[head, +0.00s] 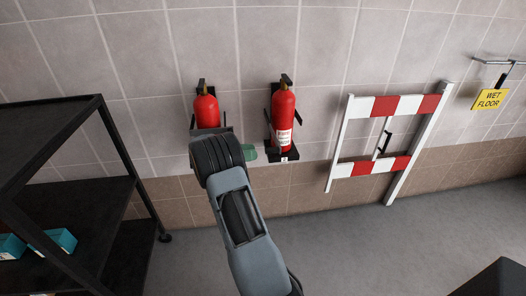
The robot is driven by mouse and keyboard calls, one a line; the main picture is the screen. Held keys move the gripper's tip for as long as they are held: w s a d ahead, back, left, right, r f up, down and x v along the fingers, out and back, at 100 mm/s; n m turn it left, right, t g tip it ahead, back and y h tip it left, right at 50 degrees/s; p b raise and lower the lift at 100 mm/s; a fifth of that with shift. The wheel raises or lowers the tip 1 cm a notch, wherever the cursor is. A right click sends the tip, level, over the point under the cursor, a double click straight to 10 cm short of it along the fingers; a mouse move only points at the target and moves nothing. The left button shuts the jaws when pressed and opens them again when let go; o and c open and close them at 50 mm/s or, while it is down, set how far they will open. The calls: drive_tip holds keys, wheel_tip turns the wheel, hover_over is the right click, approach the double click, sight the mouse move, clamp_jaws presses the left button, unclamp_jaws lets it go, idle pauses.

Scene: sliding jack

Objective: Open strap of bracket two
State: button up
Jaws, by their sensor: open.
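Two red fire extinguishers hang in black brackets on the tiled wall. The right extinguisher (283,108) is in full view, with a white label. Its bracket (270,148) has a small marked tag at the foot, too small to read. A dark strap part (298,117) sticks out at its right side; I cannot tell whether it is latched. The left extinguisher (206,111) shows only its upper part. My gripper (211,131) is in front of its lower part, and my wrist hides the bracket foot and any tag there. The gripper is open; its fingertips are hardly visible, and contact is unclear.
A black shelf rack (70,190) with blue boxes (52,242) stands at the left. A green item (249,153) is beside my wrist. A red-and-white barrier (372,168) leans on the wall at the right, near a yellow wet floor sign (490,99). The middle floor is clear.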

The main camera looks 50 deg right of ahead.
drive_tip(key=v, duration=0.6)
drive_tip(key=shift+w+a, duration=0.25)
drive_tip(key=shift+a, duration=0.05)
